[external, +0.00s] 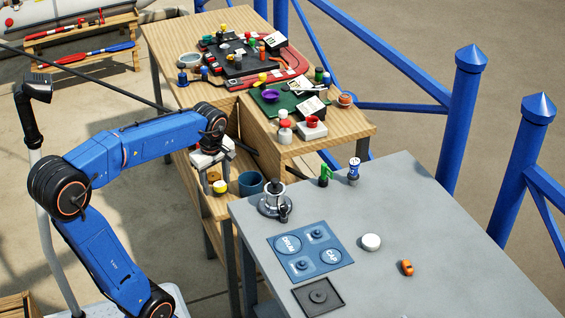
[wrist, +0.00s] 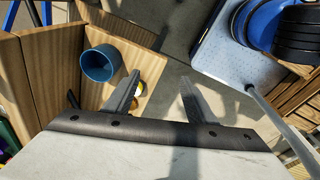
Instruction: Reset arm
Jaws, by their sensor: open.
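My gripper (external: 214,182) is at the end of the blue arm, pointing down beside the wooden workbench, at the left of the grey table. In the wrist view its two fingers (wrist: 158,95) are spread apart with nothing between them. A teal cup (wrist: 102,63) stands on a lower wooden shelf, left of the fingers; it also shows in the external view (external: 251,184). A yellow-topped item (external: 220,187) shows by the fingertips in the external view. In the wrist view it is partly hidden behind the left finger. I cannot tell whether the gripper touches it.
The grey table (external: 440,250) holds a winch-like metal part (external: 275,201), a blue labelled mat (external: 310,252), a dark square tray (external: 318,297), a white round puck (external: 371,242) and a small orange item (external: 406,267). The wooden workbench (external: 180,35) is crowded. Blue posts stand at right.

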